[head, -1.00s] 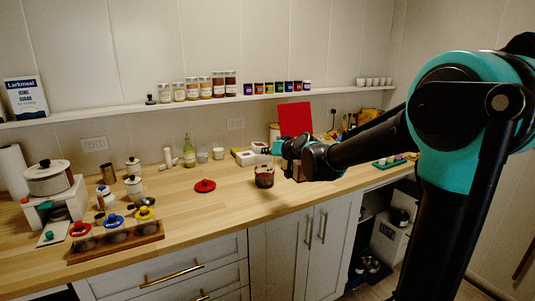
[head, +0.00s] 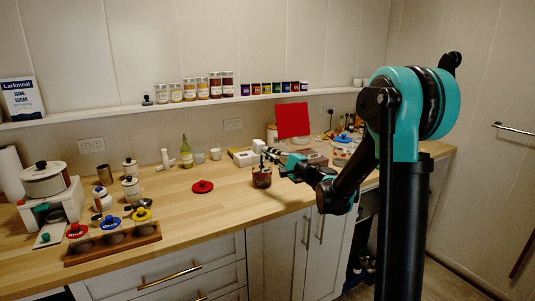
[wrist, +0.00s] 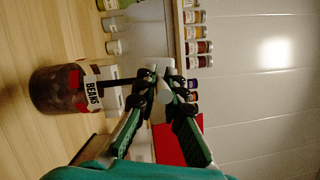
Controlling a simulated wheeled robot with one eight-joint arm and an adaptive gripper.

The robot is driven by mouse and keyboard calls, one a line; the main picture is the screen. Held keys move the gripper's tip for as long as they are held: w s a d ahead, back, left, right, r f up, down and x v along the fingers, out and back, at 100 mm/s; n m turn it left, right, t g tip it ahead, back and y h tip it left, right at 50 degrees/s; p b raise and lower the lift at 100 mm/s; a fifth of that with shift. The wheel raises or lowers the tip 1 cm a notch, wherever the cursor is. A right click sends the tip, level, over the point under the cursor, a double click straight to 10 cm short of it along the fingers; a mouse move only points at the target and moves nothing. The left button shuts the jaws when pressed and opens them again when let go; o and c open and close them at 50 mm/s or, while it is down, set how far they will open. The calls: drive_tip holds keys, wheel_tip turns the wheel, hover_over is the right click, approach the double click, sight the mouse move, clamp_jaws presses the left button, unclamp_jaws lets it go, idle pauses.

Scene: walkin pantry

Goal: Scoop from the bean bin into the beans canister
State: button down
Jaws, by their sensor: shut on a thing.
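The beans canister (wrist: 58,90), clear and full of dark red-brown beans with a "BEANS" label, stands open on the counter. In the head view the canister (head: 262,179) is near the counter's front edge. My gripper (head: 270,154) is just above and right of it there. In the wrist view my gripper (wrist: 162,84) is shut on a thin dark handle (wrist: 124,80), apparently the scoop's, which points toward the canister's mouth. The scoop's bowl cannot be made out. A red lid (head: 202,187) lies on the counter left of the canister. I cannot identify the bean bin with certainty.
A red upright panel (head: 293,120) stands behind my gripper. The counter around the red lid is clear.

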drive_tip(key=m, duration=0.1)
drive_tip(key=m+t, duration=0.1)
drive_tip(key=m, duration=0.1)
drive_tip(key=shift+w+d+t, duration=0.15)
drive_tip(key=shift+d+t, duration=0.1)
drive_tip(key=shift+t, duration=0.05)
drive_tip(key=shift+r, duration=2)
